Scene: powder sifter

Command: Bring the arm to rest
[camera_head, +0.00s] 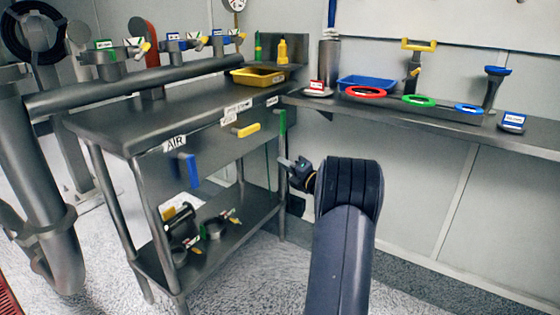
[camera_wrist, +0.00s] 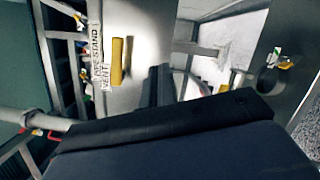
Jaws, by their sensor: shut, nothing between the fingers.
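My gripper (camera_head: 285,162) is shut and empty. It hangs in the air in front of the right end of the metal table, in line with its front right leg. It points left and is small and partly hidden behind my dark arm. The same yellow handle (camera_head: 247,130) shows in the head view, left of and above my gripper. I cannot tell the exact gap between gripper and table.
The metal table (camera_head: 150,112) carries a yellow tray (camera_head: 258,78); its lower shelf (camera_head: 252,216) holds dark parts. A wall shelf (camera_head: 400,112) at right bears a blue tray (camera_head: 366,84), coloured rings and labelled items. The floor (camera_head: 255,285) in front is clear.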

